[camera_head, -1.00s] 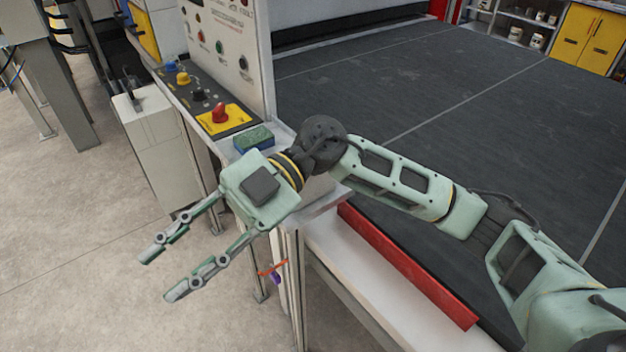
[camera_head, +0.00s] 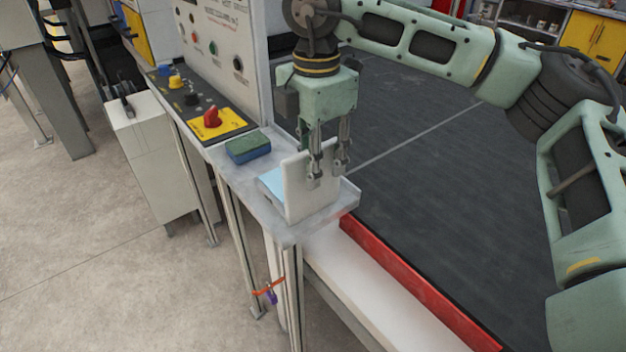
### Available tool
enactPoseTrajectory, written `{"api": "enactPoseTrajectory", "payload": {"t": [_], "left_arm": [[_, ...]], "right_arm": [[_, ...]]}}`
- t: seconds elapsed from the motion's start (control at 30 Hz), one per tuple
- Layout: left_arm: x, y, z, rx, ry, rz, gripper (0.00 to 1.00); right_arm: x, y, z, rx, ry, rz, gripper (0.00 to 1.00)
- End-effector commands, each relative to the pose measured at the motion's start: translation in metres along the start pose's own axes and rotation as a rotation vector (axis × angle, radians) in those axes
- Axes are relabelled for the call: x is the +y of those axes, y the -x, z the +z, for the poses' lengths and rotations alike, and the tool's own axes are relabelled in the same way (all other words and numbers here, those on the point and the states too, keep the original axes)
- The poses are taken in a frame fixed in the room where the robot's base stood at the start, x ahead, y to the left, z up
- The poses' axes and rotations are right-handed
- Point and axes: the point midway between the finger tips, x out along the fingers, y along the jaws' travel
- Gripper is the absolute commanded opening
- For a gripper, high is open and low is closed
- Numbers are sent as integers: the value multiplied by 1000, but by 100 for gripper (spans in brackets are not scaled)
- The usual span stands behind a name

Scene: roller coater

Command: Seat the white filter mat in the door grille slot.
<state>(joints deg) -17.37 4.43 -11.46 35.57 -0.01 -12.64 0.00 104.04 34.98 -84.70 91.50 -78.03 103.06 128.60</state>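A white flat panel (camera_head: 296,192), which looks like the filter mat, stands upright on the grey side shelf (camera_head: 243,188) near its front corner. My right gripper (camera_head: 328,178) points down at this panel. Its two fingers are apart; one overlaps the panel's face in the picture and the other is near its right edge. I cannot tell whether either finger touches the panel. The door grille slot cannot be made out. My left gripper is not in view.
A green and blue sponge-like block (camera_head: 248,148) lies on the shelf left of the panel. A light blue flat piece (camera_head: 272,183) shows beside it. A control panel with a red knob (camera_head: 211,118) stands behind. A dark bed (camera_head: 440,190) with a red edge bar (camera_head: 415,292) lies right.

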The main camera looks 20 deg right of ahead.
Motion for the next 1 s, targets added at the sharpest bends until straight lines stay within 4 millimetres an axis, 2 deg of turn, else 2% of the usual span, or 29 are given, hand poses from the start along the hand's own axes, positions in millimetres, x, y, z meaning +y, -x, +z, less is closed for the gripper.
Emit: {"api": "enactPoseTrajectory", "payload": {"t": [0.1, 0.33, 0.47, 0.67, 1.0], "left_arm": [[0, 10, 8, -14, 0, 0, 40], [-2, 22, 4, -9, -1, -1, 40], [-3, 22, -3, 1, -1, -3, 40], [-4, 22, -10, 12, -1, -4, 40], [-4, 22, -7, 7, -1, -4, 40]], "right_arm": [[0, -12, -2, 1, 2, -3, 33], [2, -46, -5, 3, 1, -2, 33], [2, -53, -5, 3, 2, 0, 33], [2, -54, -5, 3, 2, 1, 32], [2, -54, -5, 4, 3, 1, 2]]}}
